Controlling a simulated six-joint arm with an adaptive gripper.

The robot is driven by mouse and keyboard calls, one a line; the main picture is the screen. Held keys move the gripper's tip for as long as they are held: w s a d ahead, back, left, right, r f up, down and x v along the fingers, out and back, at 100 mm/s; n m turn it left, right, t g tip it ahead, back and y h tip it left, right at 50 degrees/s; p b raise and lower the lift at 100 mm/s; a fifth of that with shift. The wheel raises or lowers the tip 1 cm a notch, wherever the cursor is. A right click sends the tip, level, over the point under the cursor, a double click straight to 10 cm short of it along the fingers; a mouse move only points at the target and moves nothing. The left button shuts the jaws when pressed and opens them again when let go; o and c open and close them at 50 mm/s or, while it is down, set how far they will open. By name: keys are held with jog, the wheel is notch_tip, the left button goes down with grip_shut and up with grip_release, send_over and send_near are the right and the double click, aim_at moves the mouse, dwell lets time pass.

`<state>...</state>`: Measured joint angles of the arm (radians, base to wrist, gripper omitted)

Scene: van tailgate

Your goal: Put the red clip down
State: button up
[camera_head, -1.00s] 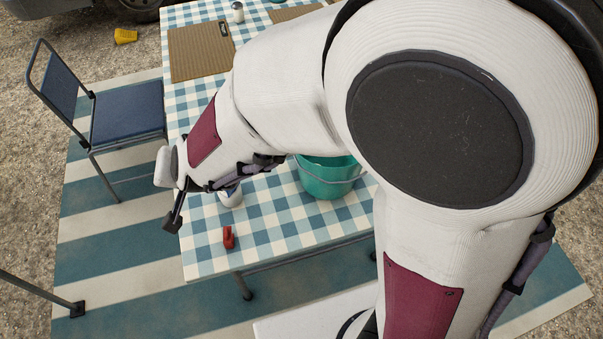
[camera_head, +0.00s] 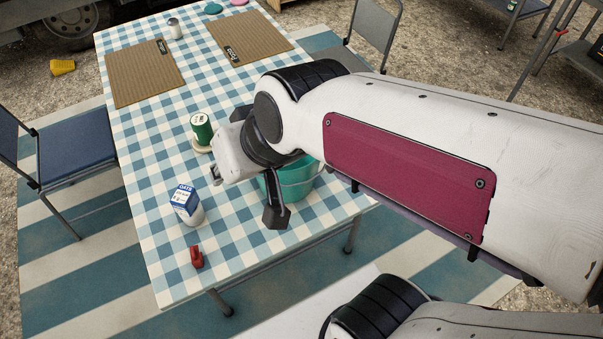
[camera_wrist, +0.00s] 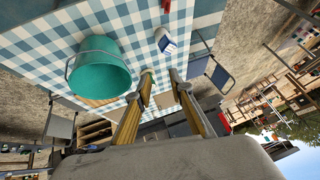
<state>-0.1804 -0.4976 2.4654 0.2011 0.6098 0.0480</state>
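The red clip (camera_head: 197,257) lies on the checked tablecloth near the front left corner of the table (camera_head: 170,294), with nothing touching it. Part of it shows at the top edge of the wrist view (camera_wrist: 167,5). My gripper (camera_wrist: 161,80) is up above the table, to the right of and farther back than the clip in the head view. Its two fingers stand apart in the wrist view, and I see nothing held between them. In the head view the gripper is partly hidden by my wrist.
A blue and white oats carton (camera_head: 186,204) stands just behind the clip. A green can (camera_head: 201,128) is farther back. A teal bucket (camera_head: 298,182) is partly behind my gripper. Two brown mats (camera_head: 143,75) lie at the far end. Bare cloth surrounds the clip.

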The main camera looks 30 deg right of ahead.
jog(key=s+d+r+h, duration=0.1)
jog(key=s+d+h, duration=0.1)
jog(key=s+d, duration=0.6)
jog(key=shift+d+g, duration=0.3)
jog(key=shift+d, duration=0.05)
jog(key=o, duration=0.4)
jog(key=shift+c, duration=0.2)
